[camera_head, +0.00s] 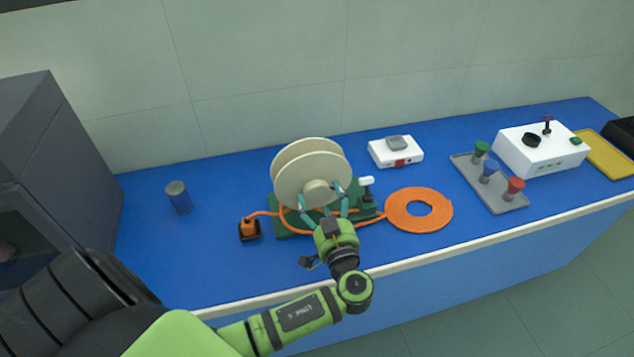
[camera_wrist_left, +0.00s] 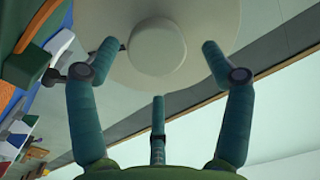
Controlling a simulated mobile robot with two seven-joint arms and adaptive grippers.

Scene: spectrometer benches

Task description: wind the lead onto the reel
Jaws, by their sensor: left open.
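A cream reel (camera_head: 305,172) with two round flanges stands upright on a green base (camera_head: 293,229) on the blue bench. An orange lead lies as a flat coil (camera_head: 419,209) to the right of the reel. Its free part runs past the base to an orange plug (camera_head: 249,228) at the left. My left gripper (camera_head: 323,212) is open in front of the reel, its teal fingers toward the hub. In the left wrist view the fingers (camera_wrist_left: 157,55) are spread either side of the round hub (camera_wrist_left: 157,46); contact cannot be told. My right gripper is not in view.
A white box with a grey top (camera_head: 396,151) stands behind the coil. A grey tray (camera_head: 513,202) with green, blue and red knobbed pieces, a white control box (camera_head: 541,150) and a yellow tray (camera_head: 612,160) are at the right.

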